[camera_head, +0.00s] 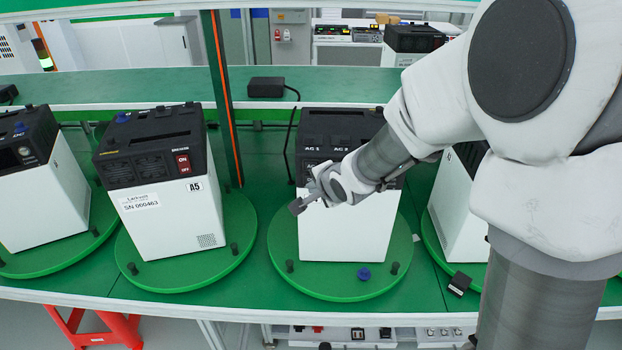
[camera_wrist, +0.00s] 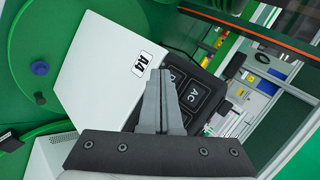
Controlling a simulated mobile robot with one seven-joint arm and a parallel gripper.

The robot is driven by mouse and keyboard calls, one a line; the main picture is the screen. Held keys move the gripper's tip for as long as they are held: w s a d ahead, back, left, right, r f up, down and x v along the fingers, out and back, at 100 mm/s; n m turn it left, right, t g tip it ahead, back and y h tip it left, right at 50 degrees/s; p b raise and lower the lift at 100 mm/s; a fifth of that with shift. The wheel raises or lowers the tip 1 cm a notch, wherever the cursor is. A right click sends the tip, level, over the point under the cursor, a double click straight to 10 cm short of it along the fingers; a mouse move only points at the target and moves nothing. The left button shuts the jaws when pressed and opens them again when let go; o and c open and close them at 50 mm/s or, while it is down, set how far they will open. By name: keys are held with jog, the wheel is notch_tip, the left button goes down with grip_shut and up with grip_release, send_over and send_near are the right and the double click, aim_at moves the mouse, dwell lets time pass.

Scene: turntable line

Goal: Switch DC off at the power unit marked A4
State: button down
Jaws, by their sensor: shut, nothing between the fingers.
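The power unit marked A4 (camera_wrist: 92,68) has a white body and a black top. It stands on a green turntable in the middle of the head view (camera_head: 345,238). Its A4 label (camera_wrist: 139,63) shows in the wrist view. Beside the label is its black panel (camera_wrist: 197,99) with square buttons or sockets, one marked AC. Other markings are partly covered by my fingers, and I cannot make out a DC switch. My gripper (camera_head: 304,201) is shut and empty, in front of the unit's upper face. In the wrist view the closed fingertips (camera_wrist: 160,74) overlap the panel's edge; contact cannot be told.
A5 (camera_head: 165,205), with a red ON/OFF switch (camera_head: 183,164), stands on the turntable to the left. Another unit (camera_head: 458,210) stands to the right, partly behind my arm. A blue knob (camera_head: 364,273) is on the middle turntable's front. A black adapter (camera_head: 266,87) lies on the shelf behind.

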jog(key=shift+w, duration=0.25)
jog(key=shift+w+p, duration=0.3)
jog(key=shift+w, duration=0.05)
dwell(0.6)
jog(key=shift+s, duration=0.75)
jog(key=s+b, duration=0.1)
jog(key=s, duration=0.4)
jog(key=shift+a, duration=0.1)
dwell(0.8)
